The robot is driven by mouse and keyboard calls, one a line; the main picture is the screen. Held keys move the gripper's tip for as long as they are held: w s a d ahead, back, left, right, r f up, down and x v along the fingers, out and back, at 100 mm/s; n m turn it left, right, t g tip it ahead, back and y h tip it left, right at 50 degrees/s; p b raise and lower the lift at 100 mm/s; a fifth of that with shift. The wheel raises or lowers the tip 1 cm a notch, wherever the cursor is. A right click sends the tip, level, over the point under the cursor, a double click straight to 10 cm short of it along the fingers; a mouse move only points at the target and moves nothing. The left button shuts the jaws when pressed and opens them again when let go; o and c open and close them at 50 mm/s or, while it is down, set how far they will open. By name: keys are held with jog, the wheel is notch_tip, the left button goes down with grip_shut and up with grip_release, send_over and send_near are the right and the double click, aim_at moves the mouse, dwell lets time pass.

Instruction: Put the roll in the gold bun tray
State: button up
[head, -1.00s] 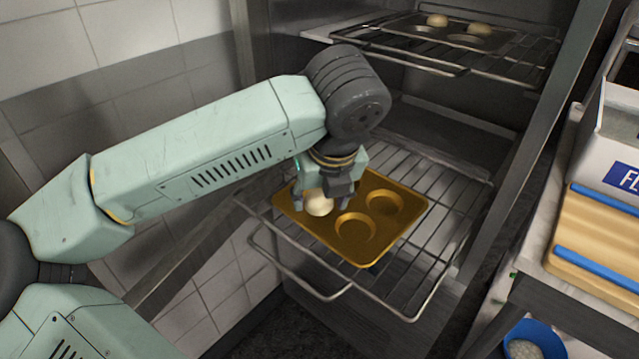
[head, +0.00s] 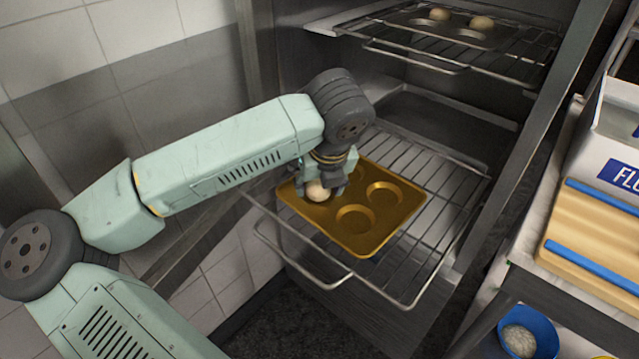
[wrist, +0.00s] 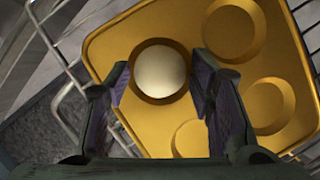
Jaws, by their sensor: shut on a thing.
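The roll (head: 317,192) is a pale, round dough ball, and it also shows in the wrist view (wrist: 161,71). My gripper (head: 320,187) points down over the left corner of the gold bun tray (head: 368,236), with its fingers shut on the roll. In the wrist view the roll lines up with one round cup of the gold tray (wrist: 112,40), whose rim shows around it. I cannot tell whether the roll touches the cup's bottom. The other cups in view look empty. My gripper partly hides the tray's far left side.
The gold tray rests on a pulled-out wire rack (head: 428,262). A higher rack (head: 505,68) carries a dark tray (head: 452,31) with two pale rolls. Metal cabinet walls stand close on both sides. A counter with a wooden board (head: 590,240) is at the right.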

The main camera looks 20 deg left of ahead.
jog(key=shift+s+d+f+b, duration=0.15)
jog(key=shift+f+b, duration=0.35)
jog(key=shift+s+d+f+b, duration=0.1)
jog(key=shift+s+f+b, duration=0.05)
jog(key=shift+f+b, duration=0.35)
jog(key=o, duration=0.8)
jog(key=shift+r, duration=0.1)
jog(key=o, duration=0.5)
jog(key=shift+w, duration=0.15)
jog(key=shift+c, duration=0.2)
jog(key=shift+a+r+p, duration=0.1)
jog(key=shift+r+p, duration=0.45)
jog(key=shift+p, duration=0.55)
jog(key=b+v, duration=0.3)
jog(key=v, duration=0.9)
jog(key=shift+w+r, duration=0.2)
